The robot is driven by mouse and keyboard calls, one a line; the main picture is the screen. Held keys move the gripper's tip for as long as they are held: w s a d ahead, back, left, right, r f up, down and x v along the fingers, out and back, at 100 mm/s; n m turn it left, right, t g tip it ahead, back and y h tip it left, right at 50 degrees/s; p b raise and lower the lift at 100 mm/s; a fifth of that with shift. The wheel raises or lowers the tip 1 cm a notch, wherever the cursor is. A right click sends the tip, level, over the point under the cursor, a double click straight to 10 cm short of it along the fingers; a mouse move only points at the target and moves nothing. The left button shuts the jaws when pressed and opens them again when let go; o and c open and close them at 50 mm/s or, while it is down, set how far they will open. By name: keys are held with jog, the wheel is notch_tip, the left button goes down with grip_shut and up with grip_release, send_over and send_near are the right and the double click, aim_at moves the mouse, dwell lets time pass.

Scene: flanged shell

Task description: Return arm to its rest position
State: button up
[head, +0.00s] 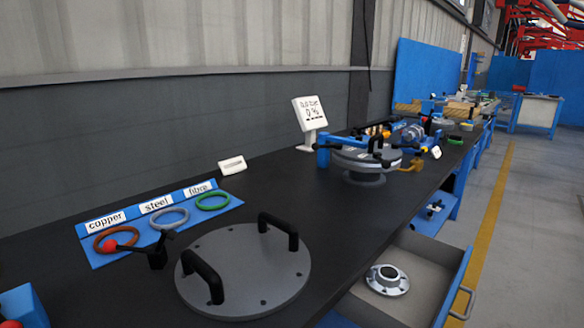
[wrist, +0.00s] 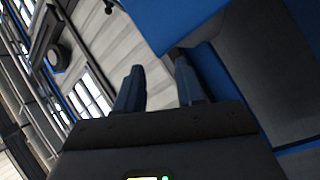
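My gripper (wrist: 157,72) shows in the wrist view with its two dark blue fingers apart and nothing visible between them. It points up toward a pale wall with windows, with a large blue surface (wrist: 225,45) at its right that I cannot identify. I cannot make out my gripper in the head view. On the dark bench (head: 330,215) lies a round grey cover (head: 240,268) with two black handles.
A blue ring board (head: 125,238) holds copper, steel and fibre rings. A red-knobbed lever (head: 112,246) stands beside it. A round fixture (head: 366,158) and a display (head: 310,112) stand farther back. An open drawer (head: 418,280) holds a metal flange (head: 387,280). The aisle floor at right is clear.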

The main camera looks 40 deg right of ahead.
jog(key=s+a+r+m+y+p, duration=0.1)
jog(key=s+a+r+m+y, duration=0.1)
jog(key=a+r, duration=0.3)
jog(key=s+a+r+m+g+y+p, duration=0.1)
jog(key=a+r, duration=0.4)
jog(key=a, duration=0.5)
jog(key=s+a+r+m+g+y+p, duration=0.1)
jog(key=s+a+r+m+y+p, duration=0.2)
jog(key=a+r+y, duration=0.2)
jog(key=a, duration=0.3)
jog(key=shift+s+a+y, duration=0.3)
jog(key=shift+s, duration=0.05)
